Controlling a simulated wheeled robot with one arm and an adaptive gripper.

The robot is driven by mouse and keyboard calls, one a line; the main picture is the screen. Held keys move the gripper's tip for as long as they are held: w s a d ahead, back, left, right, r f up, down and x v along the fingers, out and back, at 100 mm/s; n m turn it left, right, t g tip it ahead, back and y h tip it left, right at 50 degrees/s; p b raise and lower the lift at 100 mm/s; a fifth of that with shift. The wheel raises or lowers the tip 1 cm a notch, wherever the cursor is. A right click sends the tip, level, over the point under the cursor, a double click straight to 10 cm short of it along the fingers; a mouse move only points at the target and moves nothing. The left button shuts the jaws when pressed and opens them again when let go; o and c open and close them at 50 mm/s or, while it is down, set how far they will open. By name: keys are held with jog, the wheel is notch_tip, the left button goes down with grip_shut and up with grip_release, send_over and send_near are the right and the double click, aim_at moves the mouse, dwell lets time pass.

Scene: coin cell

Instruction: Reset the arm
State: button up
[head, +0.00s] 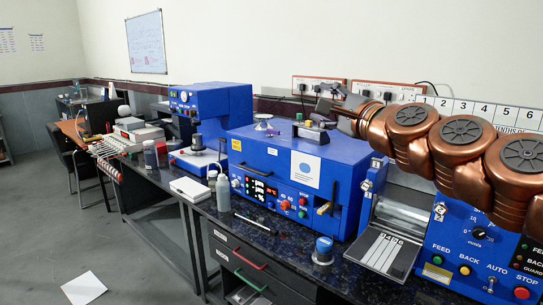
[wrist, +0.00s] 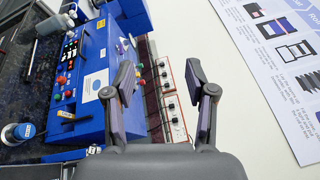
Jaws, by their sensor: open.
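My gripper (head: 338,107) is at the end of my copper-coloured arm, which reaches in from the right in the head view. It is raised above the right part of the middle blue machine (head: 262,160). In the wrist view my gripper (wrist: 167,85) shows two dark fingers spread apart, with nothing between them. The blue machine (wrist: 95,62), the wall sockets and the white wall lie beyond the fingers there. I cannot tell the exact gap between the gripper and the machine top.
A blue machine with a feed tray (head: 388,250) stands at the right, below my arm. Another blue machine (head: 225,105) stands farther left. Bottles, a pen and a blue-capped jar (head: 322,251) are on the dark bench. Wall sockets (head: 318,86) are behind. Paper (head: 84,288) lies on the floor.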

jog(key=s+a+f+n+g+p, duration=0.1)
jog(key=s+a+f+n+g, duration=0.25)
jog(key=s+f, duration=0.2)
jog(key=s+a+f+n+g+h, duration=0.1)
jog(key=s+a+f+n+g, duration=0.2)
jog(key=f, duration=0.4)
jog(key=s+a+f+n+g+p, duration=0.1)
jog(key=s+f+n+g, duration=0.2)
jog(key=s+f+n, duration=0.3)
jog(key=s+d+f+n+g+h, duration=0.1)
jog(key=s+d+f+g+h, duration=0.1)
jog(key=s+d+f, duration=0.3)
jog(key=s+d+f+n+g+h+p, duration=0.1)
jog(key=s+d+f+g, duration=0.3)
jog(key=s, duration=0.7)
jog(key=s+d+f+n+g+h+p, duration=0.1)
jog(key=s+d+f+g+h, duration=0.2)
jog(key=s+f, duration=0.5)
jog(key=d+h, duration=0.1)
jog(key=d, duration=0.1)
jog(key=shift+s+d+f, duration=0.3)
jog(key=shift+s, duration=0.1)
